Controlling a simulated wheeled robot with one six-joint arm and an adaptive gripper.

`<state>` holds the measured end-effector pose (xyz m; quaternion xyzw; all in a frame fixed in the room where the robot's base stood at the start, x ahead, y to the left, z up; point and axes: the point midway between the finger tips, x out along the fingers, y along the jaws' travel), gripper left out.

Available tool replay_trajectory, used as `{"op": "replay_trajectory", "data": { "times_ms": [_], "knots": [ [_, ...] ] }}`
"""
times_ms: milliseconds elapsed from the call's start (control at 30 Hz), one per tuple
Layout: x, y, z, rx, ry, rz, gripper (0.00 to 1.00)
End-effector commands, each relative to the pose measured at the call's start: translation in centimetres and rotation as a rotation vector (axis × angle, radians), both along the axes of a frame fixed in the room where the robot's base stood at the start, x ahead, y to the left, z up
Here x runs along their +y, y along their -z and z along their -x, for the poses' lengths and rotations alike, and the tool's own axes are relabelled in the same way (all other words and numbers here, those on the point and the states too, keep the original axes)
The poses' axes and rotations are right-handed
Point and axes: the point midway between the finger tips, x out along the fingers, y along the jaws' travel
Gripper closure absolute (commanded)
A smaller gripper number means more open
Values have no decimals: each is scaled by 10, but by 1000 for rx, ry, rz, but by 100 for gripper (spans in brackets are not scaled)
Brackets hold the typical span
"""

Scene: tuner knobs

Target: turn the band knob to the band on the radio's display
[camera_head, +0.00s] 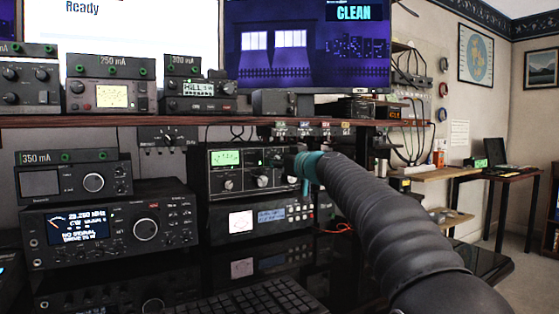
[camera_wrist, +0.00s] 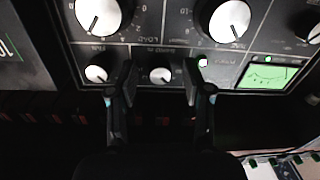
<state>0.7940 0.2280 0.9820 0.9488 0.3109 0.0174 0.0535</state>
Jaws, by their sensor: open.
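The radio (camera_head: 108,232) stands on the desk at left. Its lit display (camera_head: 78,227) appears to read 28.260 MHz, CW and NO SIGNAL. The tuner (camera_head: 215,202), with a green-lit meter (camera_head: 226,157), is to its right. My gripper (camera_head: 300,166) is at the tuner's right part in the head view, hiding some of its face. In the wrist view my open gripper (camera_wrist: 157,88) has a finger on either side of a small white-capped knob (camera_wrist: 160,75). Gaps show on both sides of it. The lettering beside it seems to read BAND, but is blurred.
Other tuner knobs are close by: two large ones (camera_wrist: 98,16) (camera_wrist: 229,20) and a small one (camera_wrist: 96,74) beside the left finger. A shelf (camera_head: 190,120) overhangs the tuner. Another unit (camera_head: 268,220) sits below it, and a keyboard (camera_head: 258,299) lies in front.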

Motion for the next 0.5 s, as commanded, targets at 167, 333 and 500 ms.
{"op": "replay_trajectory", "data": {
  "times_ms": [167, 333, 500],
  "knots": [
    [0, 0, 0, 0, 0, 0, 78],
    [0, 0, 0, 0, 0, 0, 100],
    [0, 0, 0, 3, 0, -6, 100]
  ]
}}
